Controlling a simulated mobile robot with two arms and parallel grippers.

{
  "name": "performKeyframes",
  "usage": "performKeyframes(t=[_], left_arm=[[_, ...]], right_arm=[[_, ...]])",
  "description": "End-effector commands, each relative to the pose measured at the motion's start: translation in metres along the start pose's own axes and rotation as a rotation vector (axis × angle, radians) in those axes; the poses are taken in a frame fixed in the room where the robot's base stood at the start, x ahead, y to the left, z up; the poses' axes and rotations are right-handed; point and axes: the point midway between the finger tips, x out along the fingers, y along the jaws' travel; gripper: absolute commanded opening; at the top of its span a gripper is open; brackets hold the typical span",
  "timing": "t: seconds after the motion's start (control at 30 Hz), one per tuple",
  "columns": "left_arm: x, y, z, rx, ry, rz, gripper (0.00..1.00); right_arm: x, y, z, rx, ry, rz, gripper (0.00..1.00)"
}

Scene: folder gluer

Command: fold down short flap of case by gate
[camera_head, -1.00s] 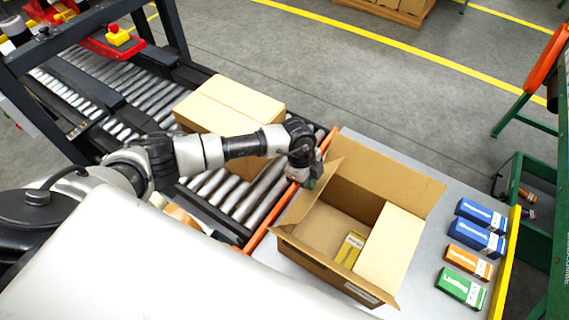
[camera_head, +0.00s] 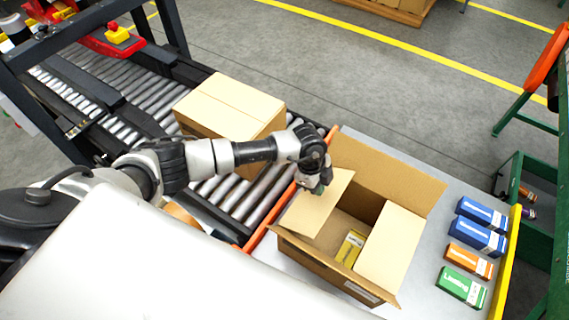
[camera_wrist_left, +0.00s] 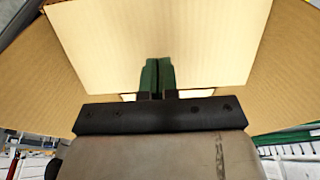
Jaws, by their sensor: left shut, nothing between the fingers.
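The open case (camera_head: 330,268) stands on the grey table beside the orange gate rail (camera_head: 283,205). Its short flap by the gate (camera_head: 317,207) leans inward over the opening. The opposite short flap (camera_head: 387,250) also lies inward, and the long flaps stand outward. A yellow box (camera_head: 350,247) lies inside. My left gripper (camera_head: 319,189) is shut and empty at the outer edge of the gate-side flap. In the left wrist view its green fingertips (camera_wrist_left: 157,76) are together against or just before the cardboard flap (camera_wrist_left: 160,35); contact is unclear. My right gripper is not in view.
Blue boxes (camera_head: 481,214), an orange box (camera_head: 469,262) and a green box (camera_head: 461,287) stand on the table at right, by a yellow edge (camera_head: 507,262). A closed carton (camera_head: 230,105) sits on the roller conveyor (camera_head: 150,92) at left.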

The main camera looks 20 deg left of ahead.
Motion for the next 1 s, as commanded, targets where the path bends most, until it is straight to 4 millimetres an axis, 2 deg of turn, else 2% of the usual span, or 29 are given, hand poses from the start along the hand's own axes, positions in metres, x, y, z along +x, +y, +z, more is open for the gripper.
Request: performKeyframes(t=[0.23,0.57,0.83,1.0], left_arm=[[0.019,0.001,-0.013,0.0,0.002,0.001,0.0],[0.021,0.0,-0.016,0.0,0.001,0.001,0.0],[0.041,0.001,-0.023,0.001,0.002,0.0,0.0],[0.041,0.001,-0.024,0.001,0.001,0.0,0.0]], right_arm=[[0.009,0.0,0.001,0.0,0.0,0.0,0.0],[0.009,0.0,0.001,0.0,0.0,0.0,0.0],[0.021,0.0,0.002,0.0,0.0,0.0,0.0],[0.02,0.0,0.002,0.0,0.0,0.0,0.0]])
